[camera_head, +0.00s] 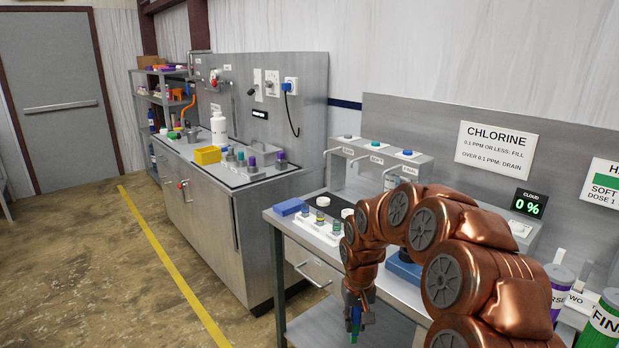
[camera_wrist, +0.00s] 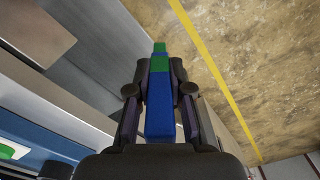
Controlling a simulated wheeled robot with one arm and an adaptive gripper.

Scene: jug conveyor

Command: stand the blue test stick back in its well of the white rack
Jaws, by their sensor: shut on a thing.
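My gripper (camera_head: 356,312) hangs in front of the near bench, beyond its front edge and over the floor. In the wrist view my gripper (camera_wrist: 160,90) is shut on the blue test stick (camera_wrist: 160,120), one finger on each side. The stick is blue with green at its far end and points away from the palm. In the head view only a small green and blue part of the stick (camera_head: 355,335) shows below the fingers. A low white rack (camera_head: 318,235) with small coloured pieces appears to stand on the bench; its wells are too small to make out.
The near steel bench (camera_head: 283,223) carries a blue block (camera_head: 288,207) and a shelf with several coloured caps (camera_head: 380,154). Labelled bottles (camera_head: 603,322) stand at the right. A farther counter (camera_head: 190,152) holds a yellow bin (camera_head: 207,155). The floor at left is clear.

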